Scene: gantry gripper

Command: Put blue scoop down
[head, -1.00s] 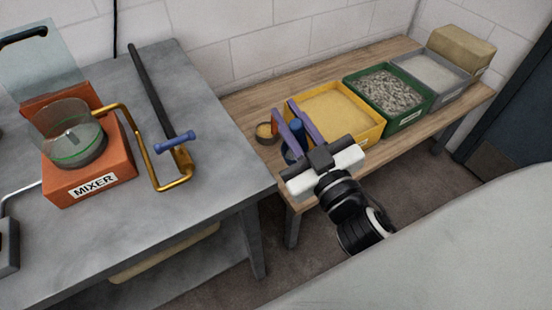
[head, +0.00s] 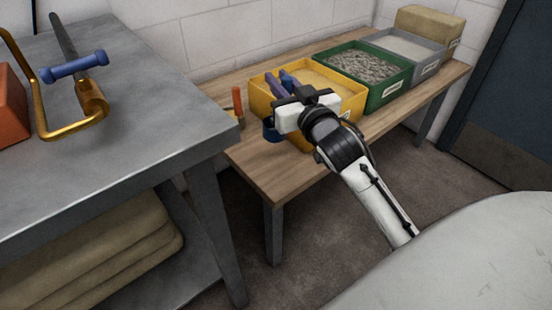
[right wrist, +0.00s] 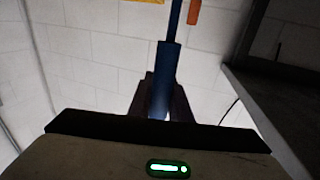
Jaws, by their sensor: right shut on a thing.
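The blue scoop shows in part in the head view, with a dark blue rounded part (head: 269,130) below my right gripper (head: 281,84). In the right wrist view its straight blue handle (right wrist: 164,78) runs up from between the dark fingers. My right gripper is shut on this handle, over the front left corner of the yellow bin (head: 342,108). My wrist hides much of the scoop, and I cannot tell whether it touches the bench. My left gripper is not in view.
The wooden bench (head: 270,172) also carries a green bin (head: 385,93) of gravel and a grey bin (head: 428,66). An orange handle (head: 238,100) stands just left of the yellow bin. A grey metal table (head: 150,105) with a brass-coloured tool (head: 92,98) is at left.

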